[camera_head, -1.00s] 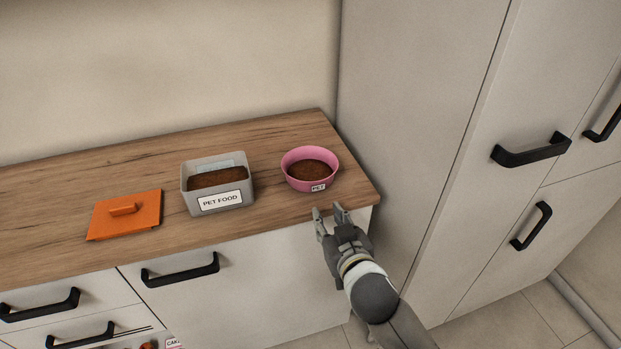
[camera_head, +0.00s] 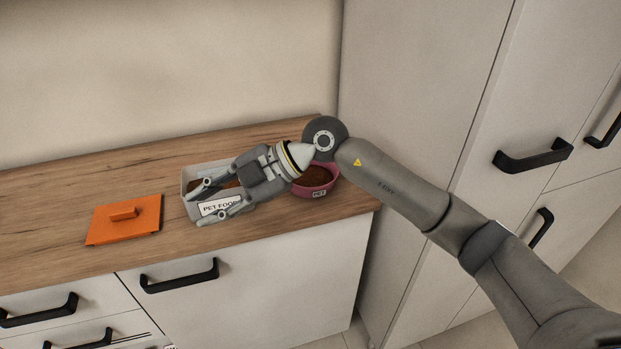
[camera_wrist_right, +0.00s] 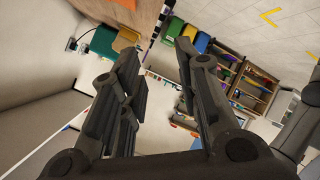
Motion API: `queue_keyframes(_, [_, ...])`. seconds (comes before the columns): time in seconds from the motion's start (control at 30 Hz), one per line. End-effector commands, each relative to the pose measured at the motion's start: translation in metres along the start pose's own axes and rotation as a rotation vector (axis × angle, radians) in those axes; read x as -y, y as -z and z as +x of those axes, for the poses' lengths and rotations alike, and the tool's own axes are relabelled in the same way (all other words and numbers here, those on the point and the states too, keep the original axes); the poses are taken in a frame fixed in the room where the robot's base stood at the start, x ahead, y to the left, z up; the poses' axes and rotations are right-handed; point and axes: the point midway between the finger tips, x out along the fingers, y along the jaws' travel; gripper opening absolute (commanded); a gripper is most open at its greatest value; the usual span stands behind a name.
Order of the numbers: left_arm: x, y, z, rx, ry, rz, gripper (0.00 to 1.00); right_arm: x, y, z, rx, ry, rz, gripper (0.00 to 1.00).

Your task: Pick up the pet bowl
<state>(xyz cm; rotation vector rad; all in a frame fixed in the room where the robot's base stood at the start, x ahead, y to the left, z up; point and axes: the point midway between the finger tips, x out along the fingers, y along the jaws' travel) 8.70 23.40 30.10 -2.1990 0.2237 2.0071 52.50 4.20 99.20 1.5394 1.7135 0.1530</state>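The pink pet bowl (camera_head: 316,181) holds brown food and stands at the right end of the wooden counter. My right forearm and wrist cover its left and upper parts in the head view. My right gripper (camera_head: 208,198) is open and points left, in front of the grey pet food box in that view. The right wrist view shows its two fingers (camera_wrist_right: 160,100) spread apart with nothing between them. The bowl does not show in the right wrist view. My left gripper is in neither view.
The grey pet food box (camera_head: 222,209) stands left of the bowl, partly hidden by my right gripper. An orange lid (camera_head: 124,219) lies further left on the counter (camera_head: 60,217). A tall cabinet (camera_head: 415,90) closes off the right side. The back strip of counter is clear.

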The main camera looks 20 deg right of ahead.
Motion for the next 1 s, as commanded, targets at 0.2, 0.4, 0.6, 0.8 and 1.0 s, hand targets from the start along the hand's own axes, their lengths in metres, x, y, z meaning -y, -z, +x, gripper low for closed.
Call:
queue_keyframes(0.2, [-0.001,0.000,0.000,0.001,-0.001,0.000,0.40,-0.001,-0.095,-0.084,0.551,0.215,0.171,0.30])
queue_keyframes(0.4, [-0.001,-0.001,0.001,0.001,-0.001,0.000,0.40,-0.006,-0.134,-0.171,0.930,0.241,0.361,0.30])
queue_keyframes(0.6, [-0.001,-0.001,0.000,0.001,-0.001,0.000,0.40,-0.004,-0.146,-0.200,1.054,0.233,0.437,0.30])
queue_keyframes(0.8, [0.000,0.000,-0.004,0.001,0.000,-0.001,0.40,0.009,-0.170,-0.185,1.055,0.236,0.439,0.30])
queue_keyframes(1.0, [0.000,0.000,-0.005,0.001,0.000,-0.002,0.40,0.015,-0.184,-0.175,1.052,0.234,0.435,0.30])
